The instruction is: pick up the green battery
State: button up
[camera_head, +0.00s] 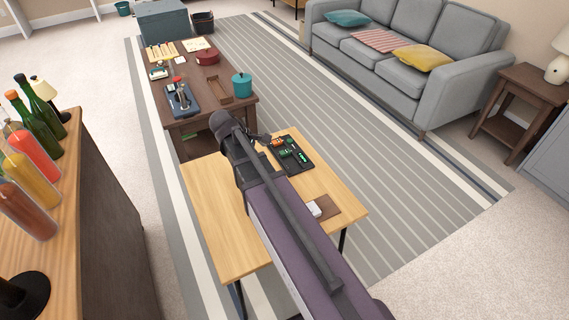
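A black tray (306,163) lies on the light wooden table (208,205). Small green items (299,155) and an orange item (276,142) lie on it. The green items are too small to tell which is the battery. My arm reaches over the table from the lower right. My gripper (262,138) is a small dark shape beside the upper left of the tray, partly hidden by my arm. I cannot tell whether its fingers are open or shut, or its height above the table.
A white box (314,209) sits on a brown mat (340,211) near the table's right end. A dark coffee table (186,132) with a teal pot (242,85) stands behind. A bar counter with bottles (38,125) is left; a grey sofa (397,75) is upper right.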

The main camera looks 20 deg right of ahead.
jog(key=w+d+f+n+h+b, duration=0.1)
jog(key=w+f+n+h+b, duration=0.1)
jog(key=w+f+b, duration=0.2)
jog(key=w+d+f+n+h+b, duration=0.1)
jog(key=w+f+n+h+b, duration=0.1)
jog(key=b, duration=0.6)
jog(key=w+d+f+n+h+b, duration=0.1)
jog(key=w+f+n+h+b, duration=0.1)
jog(key=w+f+n+b, duration=0.2)
jog(key=shift+w+f+b, duration=1.05)
jog(key=shift+f+b, duration=0.1)
jog(key=shift+w+d+f+n+h+b, duration=0.1)
jog(key=shift+w+f+n+h+b, duration=0.05)
jog(key=shift+w+n+h+b, duration=0.4)
jog(key=b, duration=0.3)
send_near(286, 151)
jog(key=shift+s+x, duration=0.15)
jog(key=shift+x, duration=1)
jog(key=shift+s+x, duration=0.1)
jog(key=shift+x, duration=1)
jog(key=shift+d, duration=0.1)
jog(key=shift+b+x, duration=1.25)
jog(key=shift+x, duration=1.3)
jog(key=shift+w, duration=0.2)
jog(key=shift+c, duration=0.3)
grip_shut()
